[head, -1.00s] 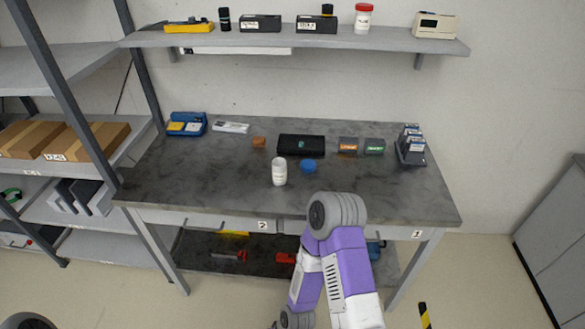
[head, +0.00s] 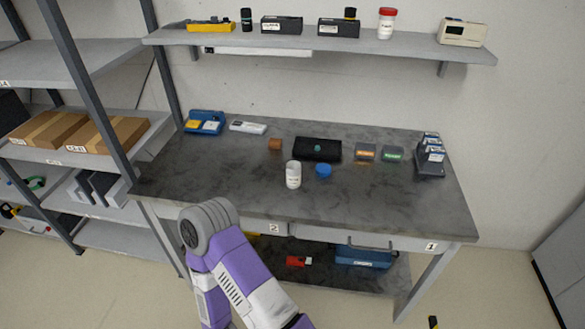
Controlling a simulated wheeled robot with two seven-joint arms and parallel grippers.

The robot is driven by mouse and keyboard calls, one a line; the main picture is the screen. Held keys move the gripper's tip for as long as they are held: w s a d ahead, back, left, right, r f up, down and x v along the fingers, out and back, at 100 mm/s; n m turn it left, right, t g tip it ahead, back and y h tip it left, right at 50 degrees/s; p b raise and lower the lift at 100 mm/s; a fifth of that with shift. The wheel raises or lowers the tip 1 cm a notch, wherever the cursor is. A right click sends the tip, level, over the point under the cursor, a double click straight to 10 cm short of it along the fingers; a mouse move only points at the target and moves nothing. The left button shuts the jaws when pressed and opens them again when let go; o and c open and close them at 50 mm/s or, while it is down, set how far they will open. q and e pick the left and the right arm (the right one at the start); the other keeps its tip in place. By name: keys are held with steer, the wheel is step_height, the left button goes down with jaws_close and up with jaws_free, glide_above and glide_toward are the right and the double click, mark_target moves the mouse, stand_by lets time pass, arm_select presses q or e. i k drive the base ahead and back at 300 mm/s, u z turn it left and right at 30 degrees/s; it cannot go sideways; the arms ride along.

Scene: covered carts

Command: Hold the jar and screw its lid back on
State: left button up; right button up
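The white jar (head: 293,175) stands upright and open-topped near the middle of the grey workbench. The blue lid (head: 323,171) lies on the bench just to the right of the jar, apart from it. One of my purple and grey arms rises at the bottom left of centre, with its bent joint in front of the bench's front edge. Neither of my grippers can be made out, and nothing touches the jar or lid.
A blue organizer (head: 205,122) is at the back left, a dark rack (head: 430,158) at the right. The bench front is clear. A wall shelf (head: 330,43) hangs above.

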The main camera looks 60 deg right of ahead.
mark_target(294, 167)
steer(key=k, duration=0.85)
steer(key=z, duration=1.35)
steer(key=i, duration=0.5)
steer(key=u, duration=0.05)
